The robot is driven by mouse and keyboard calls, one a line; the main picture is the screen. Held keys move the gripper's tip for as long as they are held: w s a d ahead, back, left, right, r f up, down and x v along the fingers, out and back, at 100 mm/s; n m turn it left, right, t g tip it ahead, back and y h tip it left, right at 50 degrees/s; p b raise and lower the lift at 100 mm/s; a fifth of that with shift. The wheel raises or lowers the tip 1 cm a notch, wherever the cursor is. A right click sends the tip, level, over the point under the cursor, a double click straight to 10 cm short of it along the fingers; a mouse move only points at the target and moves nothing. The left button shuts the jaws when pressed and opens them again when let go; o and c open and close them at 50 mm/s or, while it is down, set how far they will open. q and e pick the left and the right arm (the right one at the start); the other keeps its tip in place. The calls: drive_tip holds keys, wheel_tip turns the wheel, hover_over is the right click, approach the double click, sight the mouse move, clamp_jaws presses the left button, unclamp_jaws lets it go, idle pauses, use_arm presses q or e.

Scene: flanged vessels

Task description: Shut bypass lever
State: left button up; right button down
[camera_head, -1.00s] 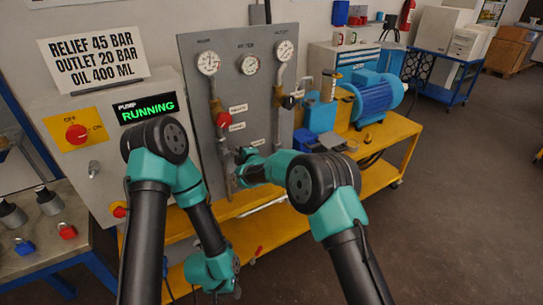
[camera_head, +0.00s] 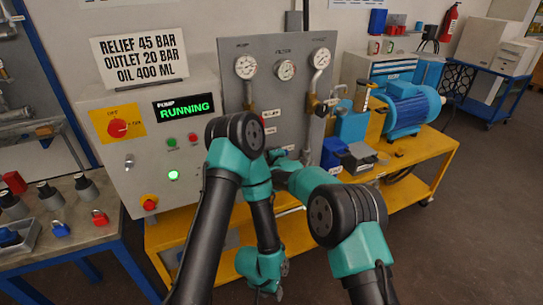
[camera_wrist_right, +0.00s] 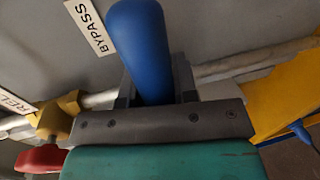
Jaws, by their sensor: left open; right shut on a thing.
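A blue lever handle (camera_wrist_right: 145,45) fills the top middle of the right wrist view, beside a BYPASS label (camera_wrist_right: 90,25) on the grey panel. My right gripper (camera_wrist_right: 155,82) is shut on it, with a grey finger on each side. The lever's pivot is hidden. In the head view, my right arm and left elbow cover this low part of the gauge panel (camera_head: 300,140). My left gripper (camera_head: 268,290) hangs low in front of the yellow bench, open, with no object seen in it.
A brass fitting (camera_wrist_right: 62,113) and red handle (camera_wrist_right: 40,158) sit beside the gripper in the right wrist view. The pump box display (camera_head: 185,107) reads RUNNING. A blue motor (camera_head: 412,108) stands on the yellow bench (camera_head: 420,157). The floor at right is clear.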

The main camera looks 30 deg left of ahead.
drive_tip(key=c, duration=0.9)
unclamp_jaws()
drive_tip(key=shift+s+d, duration=0.1)
drive_tip(key=shift+d, duration=0.05)
drive_tip(key=v, duration=1.7)
drive_tip(key=shift+d+r, duration=0.1)
drive_tip(key=shift+r, duration=0.05)
